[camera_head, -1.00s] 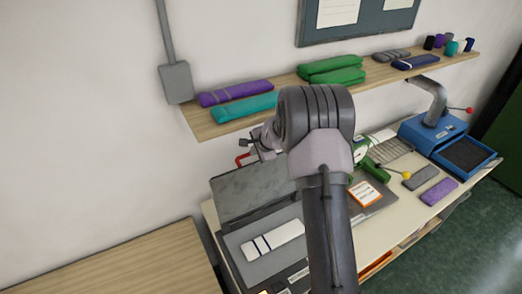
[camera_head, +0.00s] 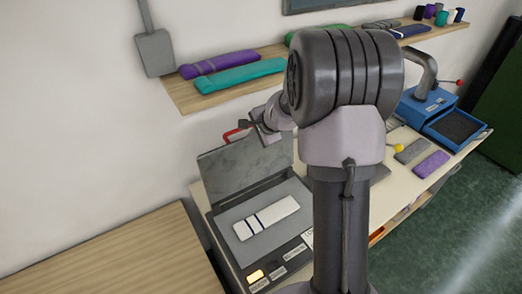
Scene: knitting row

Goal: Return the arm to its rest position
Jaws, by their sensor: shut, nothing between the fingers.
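My arm rises through the middle of the view, with its large grey joint in front of the worktable. My gripper (camera_head: 264,130) is at the end of the wrist to the left of that joint. It is small and partly hidden, with its fingers shut and nothing visible in them. It appears above or in front of the raised grey lid (camera_head: 232,172) of the press; I cannot tell whether they touch. A white knitted piece with dark stripes (camera_head: 266,218) lies flat on the press's grey bed (camera_head: 232,215).
A wall shelf (camera_head: 190,101) holds a purple piece (camera_head: 217,63), a teal piece (camera_head: 240,76) and several spools. A blue machine (camera_head: 420,112) stands on the worktable at right, near a grey and a purple swatch (camera_head: 431,163). A wooden table (camera_head: 120,255) is at lower left.

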